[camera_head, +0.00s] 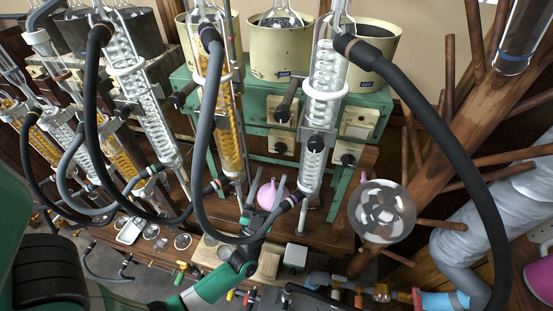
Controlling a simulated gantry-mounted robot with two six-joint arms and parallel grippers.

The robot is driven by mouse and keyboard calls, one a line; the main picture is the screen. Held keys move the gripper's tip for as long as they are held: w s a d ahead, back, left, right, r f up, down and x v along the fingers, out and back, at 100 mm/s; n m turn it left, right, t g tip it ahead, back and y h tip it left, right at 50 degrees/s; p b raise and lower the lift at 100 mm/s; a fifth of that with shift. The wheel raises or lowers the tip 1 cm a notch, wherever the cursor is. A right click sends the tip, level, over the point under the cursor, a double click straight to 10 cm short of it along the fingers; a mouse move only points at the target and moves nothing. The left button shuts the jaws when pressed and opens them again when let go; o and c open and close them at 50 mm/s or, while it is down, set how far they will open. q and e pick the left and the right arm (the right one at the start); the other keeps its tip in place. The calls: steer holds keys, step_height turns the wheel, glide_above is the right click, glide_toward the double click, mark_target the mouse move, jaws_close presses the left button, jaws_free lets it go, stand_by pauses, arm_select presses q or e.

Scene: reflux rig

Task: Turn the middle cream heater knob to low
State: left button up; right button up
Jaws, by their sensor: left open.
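The middle cream heater (281,52) is a cream pot in the green frame at the top centre, with a glass flask in it. Below it are a cream panel (272,104) and a black knob (280,148) on a small cream plate. A dark clamp handle crosses the panel. The knob's setting is too small to read. My left gripper (266,208) is at the lower centre, below and apart from the knob. It is open, near a pink rounded object (268,192), and partly hidden by a grey hose. I cannot tell whether it touches that object. My right gripper is not in view.
A grey hose (203,170) and glass condensers (322,95) stand in front of the heaters, close to the knob. A thick black hose (440,125) arcs across the right. Wooden branches fill the right side.

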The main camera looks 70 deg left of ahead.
mark_target(279, 154)
arm_select(q)
steer(key=x, duration=0.5)
steer(key=shift+w+a+r, duration=0.2)
steer(key=shift+r, duration=0.05)
jaws_close()
